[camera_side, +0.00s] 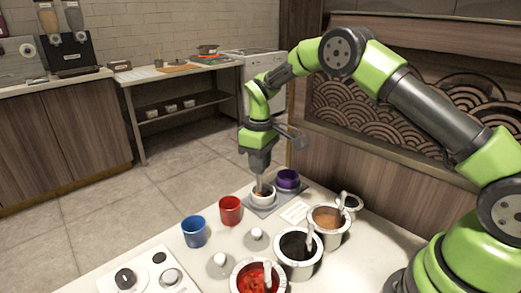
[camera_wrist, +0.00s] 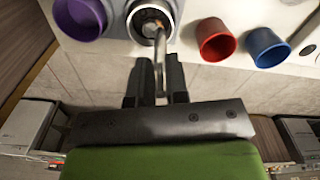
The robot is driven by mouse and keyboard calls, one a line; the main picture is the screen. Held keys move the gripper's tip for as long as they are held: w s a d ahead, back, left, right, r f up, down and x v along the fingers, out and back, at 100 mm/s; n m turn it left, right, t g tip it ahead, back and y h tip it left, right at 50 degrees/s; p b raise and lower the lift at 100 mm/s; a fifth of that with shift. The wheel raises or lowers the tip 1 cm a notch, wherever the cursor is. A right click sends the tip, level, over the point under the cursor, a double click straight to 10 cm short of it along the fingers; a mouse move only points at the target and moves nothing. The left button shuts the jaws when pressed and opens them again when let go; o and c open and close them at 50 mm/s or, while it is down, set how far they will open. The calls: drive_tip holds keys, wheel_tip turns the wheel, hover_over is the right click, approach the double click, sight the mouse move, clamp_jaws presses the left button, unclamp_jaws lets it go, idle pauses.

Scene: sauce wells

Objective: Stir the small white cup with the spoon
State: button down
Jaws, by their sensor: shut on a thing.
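The small white cup (camera_side: 263,198) stands on a grey tray (camera_side: 256,212) near the far edge of the counter. In the wrist view the cup (camera_wrist: 133,30) shows its pale rim with brownish contents inside. My gripper (camera_wrist: 157,75) is shut on the handle of a spoon (camera_wrist: 161,75). In the side view my gripper (camera_side: 259,176) is directly above the cup, pointing down. The spoon's lower end reaches into the cup's opening, and its tip is hidden by the cup and contents.
A purple cup (camera_side: 288,180) stands right beside the white cup. Red (camera_side: 230,210) and blue (camera_side: 194,231) cups stand to the left.

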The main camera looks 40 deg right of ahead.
drive_tip(key=shift+f, duration=0.6)
drive_tip(key=shift+d, duration=0.15)
idle(0.4)
